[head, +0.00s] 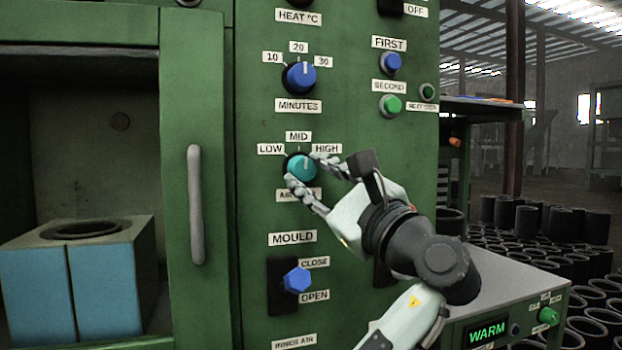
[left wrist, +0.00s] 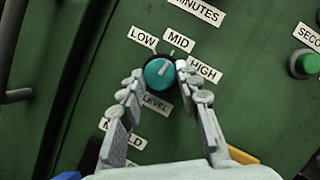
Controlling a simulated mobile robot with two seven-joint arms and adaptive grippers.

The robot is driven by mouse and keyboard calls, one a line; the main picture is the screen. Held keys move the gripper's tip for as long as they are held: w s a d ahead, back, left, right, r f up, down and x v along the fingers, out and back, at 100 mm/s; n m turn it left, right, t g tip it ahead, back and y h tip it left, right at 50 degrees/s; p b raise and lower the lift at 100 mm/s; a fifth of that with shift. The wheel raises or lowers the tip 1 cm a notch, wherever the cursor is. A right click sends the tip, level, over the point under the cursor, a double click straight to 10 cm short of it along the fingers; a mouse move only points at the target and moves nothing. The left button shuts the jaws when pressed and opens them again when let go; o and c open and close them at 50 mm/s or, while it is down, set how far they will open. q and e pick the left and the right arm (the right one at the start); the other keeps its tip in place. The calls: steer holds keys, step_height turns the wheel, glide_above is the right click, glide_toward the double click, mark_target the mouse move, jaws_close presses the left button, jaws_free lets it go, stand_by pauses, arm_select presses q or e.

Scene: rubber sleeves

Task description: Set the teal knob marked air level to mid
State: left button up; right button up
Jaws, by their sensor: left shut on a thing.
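The teal knob (head: 302,168) sits on the green panel, between the LOW (head: 270,149), MID (head: 298,136) and HIGH (head: 327,149) labels. It also shows in the left wrist view (left wrist: 157,75). My left gripper (head: 305,169) reaches in from the lower right and is shut on the knob, one finger on each side. In the left wrist view its fingers (left wrist: 159,86) flank the knob. The air level label (head: 298,195) is partly hidden by a finger. My right gripper is not in view.
Above is the blue minutes knob (head: 299,77); below is the blue mould switch (head: 297,280). A blue button (head: 390,64) and green button (head: 390,105) sit to the upper right. A grey door handle (head: 196,205) stands out at left. Black sleeves (head: 590,226) stand at right.

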arm_select(q)
steer(key=shift+n, duration=0.8)
steer(key=o, duration=1.2)
steer(key=shift+c, duration=0.2)
steer(key=shift+d, duration=0.1)
steer(key=v, duration=1.2)
steer(key=shift+r, duration=0.15)
steer(key=shift+d, duration=0.1)
